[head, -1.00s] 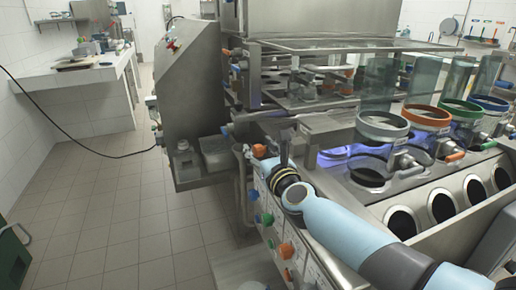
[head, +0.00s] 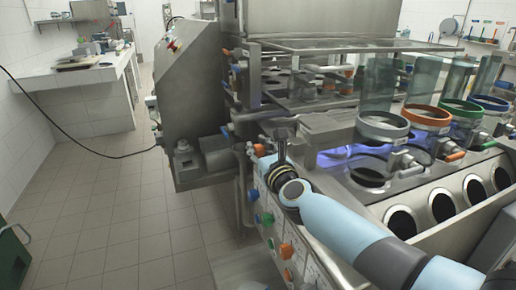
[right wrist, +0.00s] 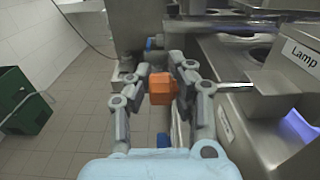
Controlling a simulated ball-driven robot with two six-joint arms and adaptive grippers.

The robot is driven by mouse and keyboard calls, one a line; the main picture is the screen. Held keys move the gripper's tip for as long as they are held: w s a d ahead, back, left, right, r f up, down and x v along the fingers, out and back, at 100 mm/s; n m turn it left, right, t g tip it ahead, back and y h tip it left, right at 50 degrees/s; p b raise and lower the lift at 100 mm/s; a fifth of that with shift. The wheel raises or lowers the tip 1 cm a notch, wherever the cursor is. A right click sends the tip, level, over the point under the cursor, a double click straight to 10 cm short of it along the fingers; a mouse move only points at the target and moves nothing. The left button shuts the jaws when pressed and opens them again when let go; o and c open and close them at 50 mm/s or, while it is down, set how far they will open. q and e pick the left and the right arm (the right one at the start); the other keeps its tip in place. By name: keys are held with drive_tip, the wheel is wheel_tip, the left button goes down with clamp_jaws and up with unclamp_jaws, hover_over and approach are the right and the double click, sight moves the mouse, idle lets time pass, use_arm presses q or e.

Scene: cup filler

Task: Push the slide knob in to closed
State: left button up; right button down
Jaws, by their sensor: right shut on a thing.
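The slide knob is an orange block (right wrist: 162,89), between the fingers of my right gripper in the right wrist view. My right gripper (right wrist: 160,78) is shut on it, with one finger on each side. A thin metal rod (right wrist: 235,87) shows to the right of the fingers, beside the machine; its link to the knob is hidden by a finger. In the head view my right gripper (head: 271,152) is at the machine's front edge, and a bit of orange (head: 259,149) shows at its left. My left gripper is not in view.
The steel machine (right wrist: 285,85) with a "Lamp" label stands right of the gripper. Several coloured knobs line its front panel, including a green one (head: 267,218). Tiled floor (head: 130,220) is clear to the left. A green crate (right wrist: 25,100) stands on the floor.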

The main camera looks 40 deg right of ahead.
drive_tip(key=shift+s+d+b, duration=0.15)
drive_tip(key=shift+s+d, duration=0.05)
drive_tip(key=shift+d, duration=0.6)
drive_tip(key=shift+s+d+b, duration=0.15)
drive_tip(key=shift+s+d, duration=0.05)
drive_tip(key=shift+d, duration=0.6)
drive_tip(key=c, duration=1.2)
unclamp_jaws()
drive_tip(key=v, duration=1.2)
